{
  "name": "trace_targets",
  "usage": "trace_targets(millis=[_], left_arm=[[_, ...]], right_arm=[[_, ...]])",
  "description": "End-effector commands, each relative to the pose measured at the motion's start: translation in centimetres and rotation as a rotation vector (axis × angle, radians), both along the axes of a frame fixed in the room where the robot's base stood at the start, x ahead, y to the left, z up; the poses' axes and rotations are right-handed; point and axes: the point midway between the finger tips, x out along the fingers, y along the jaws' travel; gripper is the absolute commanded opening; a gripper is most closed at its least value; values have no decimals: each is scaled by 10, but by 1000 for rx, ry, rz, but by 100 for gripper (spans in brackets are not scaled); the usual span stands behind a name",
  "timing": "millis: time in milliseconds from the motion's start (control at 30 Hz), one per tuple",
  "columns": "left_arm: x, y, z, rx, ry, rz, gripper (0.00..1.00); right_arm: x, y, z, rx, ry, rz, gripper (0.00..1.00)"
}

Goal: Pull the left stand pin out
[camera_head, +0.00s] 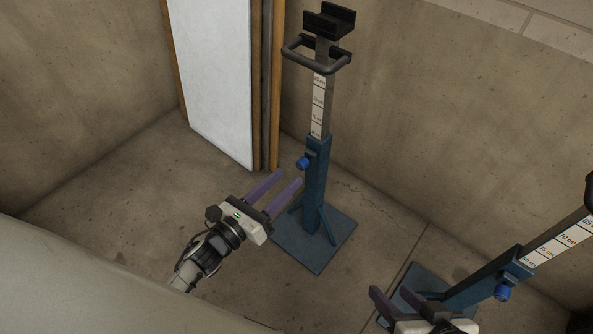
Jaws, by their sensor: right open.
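The left stand (316,185) stands upright with a blue post, a square base plate and a marked grey inner tube. Its pin shows as a small blue knob (302,163) on the left side of the post. My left gripper (291,177) is open, its two purple fingers pointing up and right, tips just below and left of the knob. I see nothing between them, and cannot tell if they touch the knob. My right gripper (402,294) is open at the bottom edge, in front of the right stand (480,282), which has a similar blue knob (503,292).
The left stand's base plate (318,257) lies on the floor. Open floor lies left of the stand.

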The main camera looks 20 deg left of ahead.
Motion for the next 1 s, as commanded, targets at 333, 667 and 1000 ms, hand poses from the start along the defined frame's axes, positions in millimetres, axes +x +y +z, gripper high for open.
trace_targets(millis=[333,667,1000], left_arm=[[47,-17,-1,-1,0,0,40],[52,-19,0,-2,2,1,40],[51,-19,0,-2,2,1,0]], right_arm=[[4,6,3,29,-20,7,43],[5,7,7,36,-27,6,43],[4,7,7,36,-27,6,43]])
